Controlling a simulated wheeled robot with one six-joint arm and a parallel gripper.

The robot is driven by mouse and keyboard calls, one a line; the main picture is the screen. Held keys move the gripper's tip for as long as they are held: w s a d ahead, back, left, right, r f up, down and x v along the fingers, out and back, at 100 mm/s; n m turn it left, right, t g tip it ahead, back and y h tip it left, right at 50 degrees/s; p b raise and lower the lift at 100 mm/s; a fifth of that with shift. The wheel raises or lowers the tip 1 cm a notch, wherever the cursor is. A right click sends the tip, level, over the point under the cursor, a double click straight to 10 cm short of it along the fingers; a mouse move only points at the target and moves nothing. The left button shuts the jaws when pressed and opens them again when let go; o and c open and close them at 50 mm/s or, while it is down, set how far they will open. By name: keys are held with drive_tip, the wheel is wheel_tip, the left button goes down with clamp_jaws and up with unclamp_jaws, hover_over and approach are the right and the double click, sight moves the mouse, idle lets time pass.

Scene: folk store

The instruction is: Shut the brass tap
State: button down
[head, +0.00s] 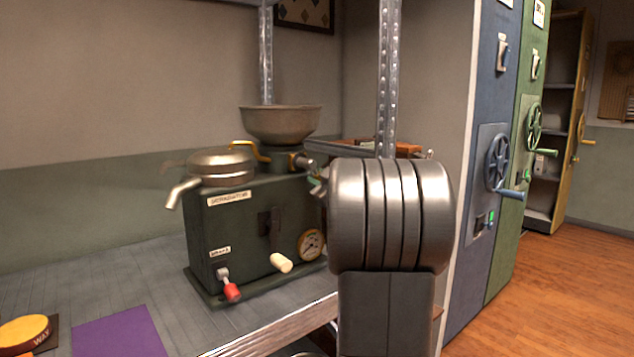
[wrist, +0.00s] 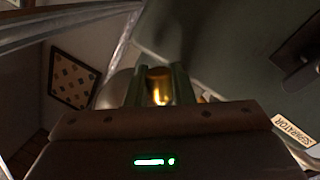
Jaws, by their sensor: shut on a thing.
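The dark green separator machine (head: 240,225) stands on the counter with a metal bowl (head: 281,124) on top. A curved brass piece (head: 250,150) shows beside the neck under the bowl; I cannot tell if it is part of the tap. In the wrist view my gripper (wrist: 160,84) is shut on a shiny brass part, the brass tap (wrist: 160,94), between its two fingers. In the head view my arm stands at the machine's right side and hides most of the grip. How far the tap is turned cannot be told.
A lidded metal vessel with a spout (head: 219,166) sits at the machine's top left. A red-tipped lever (head: 231,290), a cream-handled crank (head: 281,263) and a gauge (head: 311,243) are on its front. A metal post (head: 388,80) rises behind my arm. Blue and green cabinets stand right.

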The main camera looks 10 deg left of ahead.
drive_tip(key=n, duration=0.2)
drive_tip(key=w+r+n, duration=0.1)
drive_tip(key=n, duration=0.1)
drive_tip(key=d+n+y+b, duration=0.1)
drive_tip(key=n, duration=0.1)
drive_tip(key=shift+w+r, duration=0.15)
drive_tip(key=shift+r, duration=0.15)
drive_tip(key=shift+w+d+r+n+y+b, duration=0.15)
drive_tip(key=shift+r+n+y, duration=0.2)
drive_tip(key=shift+n, duration=0.7)
drive_tip(key=shift+s+a+r+n+y+b, duration=0.15)
drive_tip(key=shift+r+n, duration=0.25)
drive_tip(key=shift+n, duration=0.7)
drive_tip(key=shift+w+d+r+n+y+b, duration=0.2)
drive_tip(key=shift+r+n, duration=0.2)
drive_tip(key=shift+n, duration=0.65)
drive_tip(key=shift+r, duration=0.1)
drive_tip(key=c, duration=1.3)
unclamp_jaws()
drive_tip(key=shift+s, duration=0.1)
drive_tip(key=p+v, duration=0.2)
drive_tip(key=v, duration=1.1)
drive_tip(key=shift+s+d+r, duration=0.1)
drive_tip(key=shift+s+d, duration=0.15)
drive_tip(key=shift+d, duration=0.1)
